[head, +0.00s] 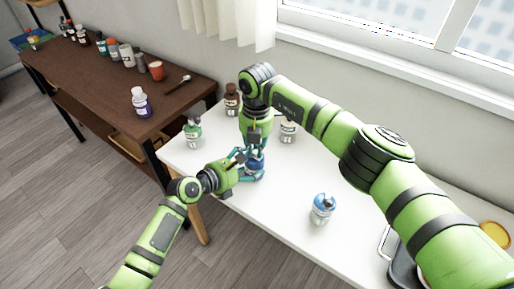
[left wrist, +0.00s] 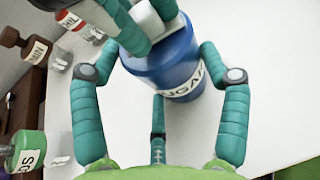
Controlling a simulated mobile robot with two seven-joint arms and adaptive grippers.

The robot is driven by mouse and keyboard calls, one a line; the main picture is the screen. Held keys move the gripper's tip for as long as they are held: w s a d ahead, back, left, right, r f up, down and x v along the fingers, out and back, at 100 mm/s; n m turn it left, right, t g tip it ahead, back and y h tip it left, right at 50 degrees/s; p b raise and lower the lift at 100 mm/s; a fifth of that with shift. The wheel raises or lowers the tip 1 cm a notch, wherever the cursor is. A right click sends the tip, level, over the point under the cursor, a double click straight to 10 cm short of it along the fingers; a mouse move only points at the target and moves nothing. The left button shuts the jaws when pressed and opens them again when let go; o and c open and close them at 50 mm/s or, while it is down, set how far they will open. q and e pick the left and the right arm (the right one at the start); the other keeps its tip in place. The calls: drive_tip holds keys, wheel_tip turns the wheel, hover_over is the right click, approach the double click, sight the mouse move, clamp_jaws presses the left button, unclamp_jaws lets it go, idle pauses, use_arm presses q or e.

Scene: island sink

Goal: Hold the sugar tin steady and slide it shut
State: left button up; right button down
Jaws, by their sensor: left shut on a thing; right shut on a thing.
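The blue sugar tin (head: 257,172) stands on the white table, partly hidden by my two grippers. In the left wrist view the tin (left wrist: 178,68) shows a white label reading "UGAR". My left gripper (head: 245,166) has its teal fingers on either side of the tin and is shut on it. My right gripper (head: 254,150) comes down from above and is shut at the tin's top. In the left wrist view its teal fingers (left wrist: 140,35) meet a whitish part at the top. The lid is mostly hidden, so I cannot tell how far it is open.
A green jar (head: 193,132), a brown jar (head: 232,102) and a pale jar (head: 289,131) stand around my grippers. A blue-topped jar (head: 323,209) stands at the right front. A brown side table (head: 180,98) holds several bottles. The white table's front middle is clear.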

use_arm(q)
drive_tip(key=shift+a+f, duration=0.1)
drive_tip(key=shift+f, duration=0.05)
use_arm(e)
drive_tip(key=shift+w+a, duration=0.35)
drive_tip(key=shift+a, duration=0.1)
drive_tip(key=c, duration=1.2)
unclamp_jaws()
drive_tip(key=shift+c, duration=0.2)
drive_tip(key=shift+r, duration=0.1)
wheel_tip(320, 180, up, 12)
drive_tip(key=shift+s+d, duration=0.15)
drive_tip(key=shift+s, duration=0.05)
